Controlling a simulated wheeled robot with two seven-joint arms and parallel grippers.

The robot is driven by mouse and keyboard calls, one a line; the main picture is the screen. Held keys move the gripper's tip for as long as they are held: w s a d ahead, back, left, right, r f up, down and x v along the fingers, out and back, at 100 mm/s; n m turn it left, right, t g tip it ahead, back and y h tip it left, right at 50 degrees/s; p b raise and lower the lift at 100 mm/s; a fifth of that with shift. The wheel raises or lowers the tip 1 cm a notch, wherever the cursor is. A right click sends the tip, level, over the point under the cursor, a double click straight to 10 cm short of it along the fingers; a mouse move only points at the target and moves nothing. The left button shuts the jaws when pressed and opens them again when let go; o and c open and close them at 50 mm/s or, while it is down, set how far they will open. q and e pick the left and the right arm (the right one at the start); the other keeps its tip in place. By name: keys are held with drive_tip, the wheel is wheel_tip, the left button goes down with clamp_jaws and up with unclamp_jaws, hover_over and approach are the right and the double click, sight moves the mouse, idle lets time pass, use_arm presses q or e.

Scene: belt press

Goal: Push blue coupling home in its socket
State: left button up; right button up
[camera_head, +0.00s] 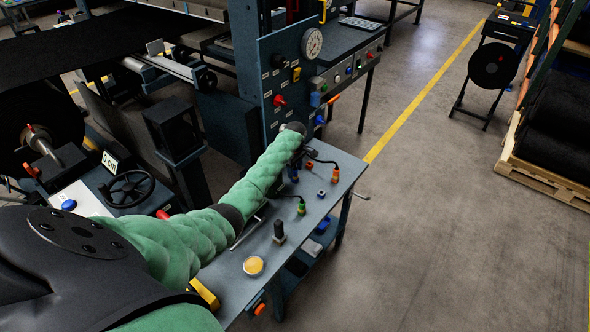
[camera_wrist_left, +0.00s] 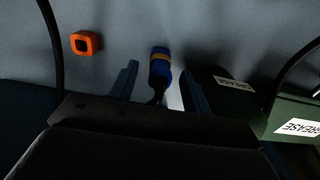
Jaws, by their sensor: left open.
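The blue coupling (camera_wrist_left: 160,68) has a yellow band and a dark cable at its near end. In the left wrist view it lies between the two fingers of my left gripper (camera_wrist_left: 161,80), with a gap on each side. The gripper is open. In the head view my left gripper (camera_head: 299,153) is over the far part of the bench, partly hidden by the arm. A small blue ring fitting (camera_head: 321,193) is on the bench; I cannot tell whether it is the blue socket. The coupling's seating is not clear. My right gripper is not in view.
An orange socket (camera_wrist_left: 85,42) sits left of the fingers. Green boxes labelled grease (camera_wrist_left: 292,122) are close on the right. The bench (camera_head: 233,286) also holds an orange coupling (camera_head: 335,173), a green coupling (camera_head: 301,208) and a yellow-topped button (camera_head: 253,265). A gauge panel (camera_head: 285,75) stands behind.

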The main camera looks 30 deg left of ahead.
sight(295, 167)
use_arm(q)
drive_tip(key=shift+r, duration=0.35)
drive_tip(key=shift+r+p, duration=1)
drive_tip(key=shift+p, duration=0.3)
drive_tip(key=shift+r+p, duration=0.8)
drive_tip(key=shift+r, duration=0.3)
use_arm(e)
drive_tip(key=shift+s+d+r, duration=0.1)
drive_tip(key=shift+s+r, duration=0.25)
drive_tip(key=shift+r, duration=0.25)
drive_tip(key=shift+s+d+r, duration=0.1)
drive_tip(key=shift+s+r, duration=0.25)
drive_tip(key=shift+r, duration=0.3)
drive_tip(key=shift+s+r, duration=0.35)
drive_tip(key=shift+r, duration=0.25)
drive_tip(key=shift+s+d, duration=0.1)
